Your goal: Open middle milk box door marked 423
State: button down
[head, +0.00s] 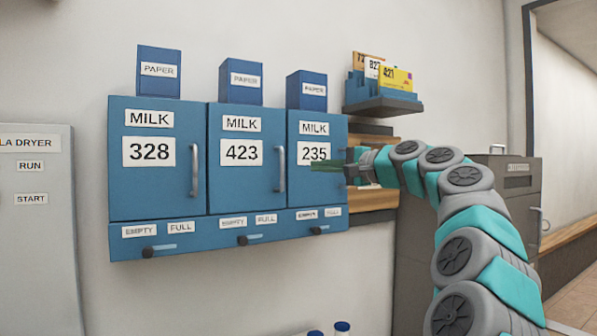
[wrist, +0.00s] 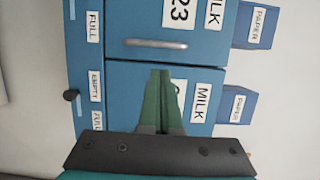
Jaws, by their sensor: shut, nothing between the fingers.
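The blue middle milk box door marked 423 (head: 240,180) looks shut, between doors 328 and 235. Its vertical metal handle (head: 280,168) is on the door's right side. In the wrist view, which is turned sideways, the 423 door (wrist: 140,20) is at the top with its handle (wrist: 155,43) across it. My gripper (head: 318,165) is in front of door 235, right of the 423 handle. In the wrist view the shut green fingers of my gripper (wrist: 160,75) point toward that handle, apart from it in the picture. They hide part of the 235 label.
Door 328 (head: 155,190) is on the left and door 235 (head: 305,192) on the right, partly behind my gripper. Below runs a strip with EMPTY/FULL labels and black knobs (head: 242,240). Blue PAPER boxes (head: 240,82) stand on top. A small shelf (head: 383,106) holds cards at right.

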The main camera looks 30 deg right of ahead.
send_near(277, 166)
jog(key=x, duration=0.5)
dwell(0.6)
jog(key=shift+s, duration=0.1)
